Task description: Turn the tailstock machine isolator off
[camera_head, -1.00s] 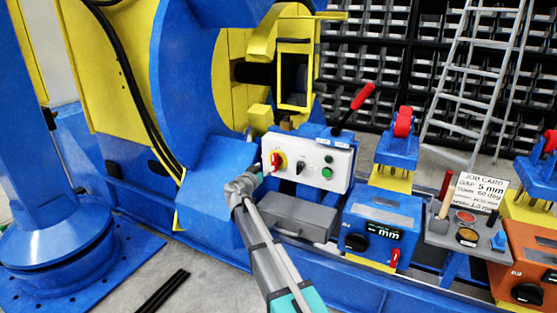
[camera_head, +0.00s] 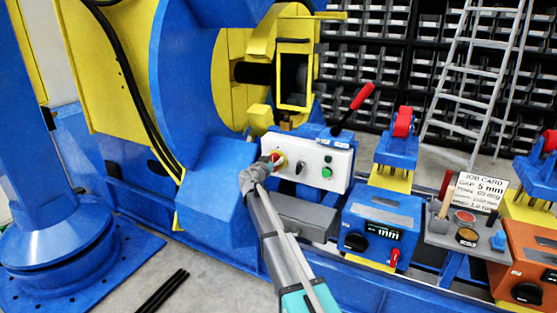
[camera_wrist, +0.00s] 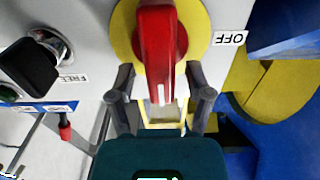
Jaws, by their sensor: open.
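The isolator is a red rotary handle (camera_wrist: 160,50) on a round yellow plate (camera_wrist: 123,32), on the front of a white control box (camera_head: 338,176). In the wrist view its end with a white line points down toward my gripper; the upside-down OFF label (camera_wrist: 229,38) is to the right of the plate. In the head view the handle is mostly hidden behind my gripper (camera_head: 266,168). My gripper is open, its two fingers (camera_wrist: 162,95) one on each side of the handle's end, with gaps visible.
On the same box are a black selector knob (camera_wrist: 30,65) labelled FREE and green buttons (camera_head: 327,172). A grey drawer box (camera_head: 303,218) lies below it. A red-handled lever (camera_head: 355,105) rises behind. A blue machine body (camera_wrist: 290,90) stands beside the OFF side.

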